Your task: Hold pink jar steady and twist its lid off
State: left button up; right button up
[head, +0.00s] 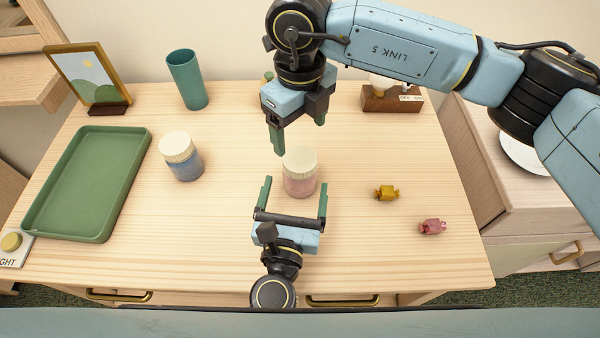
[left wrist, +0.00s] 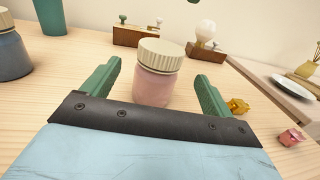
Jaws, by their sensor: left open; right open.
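The pink jar (head: 300,184) stands upright near the middle of the wooden table, with its ribbed cream lid (head: 299,159) on. My left gripper (head: 295,187) is open, with its green fingers on the left and right of the jar's lower body. In the left wrist view the pink jar (left wrist: 158,85) stands between and just beyond the fingertips, and I see no finger touching it. My right gripper (head: 298,138) is open above and behind the jar, with its fingers pointing down. The exact gap between the right fingers and the lid is unclear.
A blue jar (head: 186,165) with a cream lid stands left of the pink jar. Yellow (head: 386,193) and pink (head: 432,227) wrapped candies lie right. A wooden block (head: 392,101) stands behind.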

aim_at(300, 163)
pick_arm(q)
jog(key=w, duration=0.4)
jog(key=w+d, duration=0.1)
jog(key=w, duration=0.2)
jog(key=shift+c, duration=0.5)
